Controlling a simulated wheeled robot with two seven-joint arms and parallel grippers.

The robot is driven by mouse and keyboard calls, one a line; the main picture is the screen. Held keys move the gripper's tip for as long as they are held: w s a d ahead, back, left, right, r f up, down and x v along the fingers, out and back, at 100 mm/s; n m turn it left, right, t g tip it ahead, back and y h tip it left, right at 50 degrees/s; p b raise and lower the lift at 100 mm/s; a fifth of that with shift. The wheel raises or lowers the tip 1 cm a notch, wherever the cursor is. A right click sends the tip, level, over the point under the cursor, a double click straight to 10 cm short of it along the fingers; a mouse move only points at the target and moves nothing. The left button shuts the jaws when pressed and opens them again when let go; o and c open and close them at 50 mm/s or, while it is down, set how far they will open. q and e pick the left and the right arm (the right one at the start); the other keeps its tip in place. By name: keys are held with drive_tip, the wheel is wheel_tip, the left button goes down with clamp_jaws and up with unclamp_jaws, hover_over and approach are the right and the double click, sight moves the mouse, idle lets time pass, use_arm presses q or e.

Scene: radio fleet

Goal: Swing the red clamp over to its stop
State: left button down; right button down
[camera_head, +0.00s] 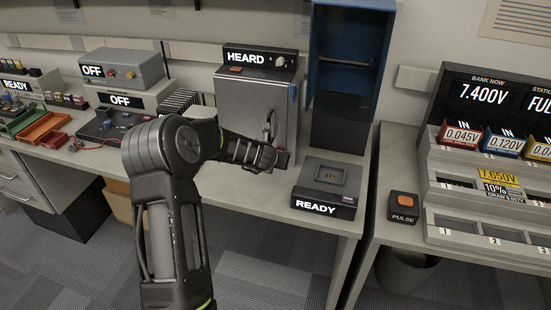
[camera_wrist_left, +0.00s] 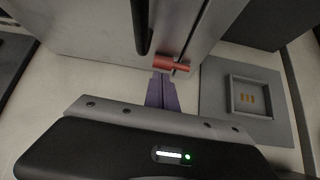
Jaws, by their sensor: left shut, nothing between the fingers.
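The red clamp (camera_wrist_left: 171,64) shows in the left wrist view as a short red bar at the foot of the grey cabinet labelled HEARD (camera_head: 252,105). In the head view my left arm hides the clamp. My left gripper (camera_wrist_left: 163,77) has its purple fingers shut with nothing between them. Its tips are just below the red bar in the wrist view; I cannot tell whether they touch it. In the head view my left gripper (camera_head: 281,159) is at the cabinet's lower right front. A dark upright handle (camera_wrist_left: 140,25) is on the cabinet front. My right gripper is not in view.
A grey box labelled READY (camera_head: 317,207) with a square recess sits right of the cabinet. A blue open cabinet (camera_head: 345,55) stands behind it. A PULSE button (camera_head: 403,204) is on the right-hand bench. Bare bench (camera_head: 262,200) lies in front of the HEARD cabinet.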

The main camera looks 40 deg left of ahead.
use_arm(q)
drive_tip(key=shift+d+r+m+y, duration=0.1)
drive_tip(key=shift+r+m+y, duration=0.2)
drive_tip(key=shift+m+y, duration=0.15)
idle(0.6)
drive_tip(key=shift+w+d+r+m+g+y, duration=0.1)
drive_tip(key=shift+d+r+m+g+y, duration=0.15)
drive_tip(key=shift+m+y, duration=0.35)
drive_tip(key=y+b, duration=0.1)
drive_tip(key=m+y, duration=0.1)
drive_tip(key=y+b, duration=0.1)
drive_tip(key=shift+w+d+r+g+b, duration=0.15)
drive_tip(key=shift+d+r+g+b, duration=0.15)
drive_tip(key=shift+r, duration=0.1)
drive_tip(key=m+y+b, duration=0.1)
drive_tip(key=d+y+b, duration=0.1)
drive_tip(key=b, duration=0.1)
drive_tip(key=r+m+y+b, duration=0.1)
drive_tip(key=b, duration=0.1)
drive_tip(key=shift+w+d+m+y, duration=0.2)
drive_tip(key=shift+w+m+y, duration=0.05)
drive_tip(key=shift+m, duration=0.1)
drive_tip(key=shift+w+d+r+b, duration=0.1)
drive_tip(key=shift+d+r+b, duration=0.1)
drive_tip(key=shift+d+b, duration=0.3)
drive_tip(key=shift+w+d+r+b, duration=0.1)
drive_tip(key=shift+d+r+b, duration=0.05)
drive_tip(key=shift+b, duration=0.5)
drive_tip(key=shift+r, duration=0.15)
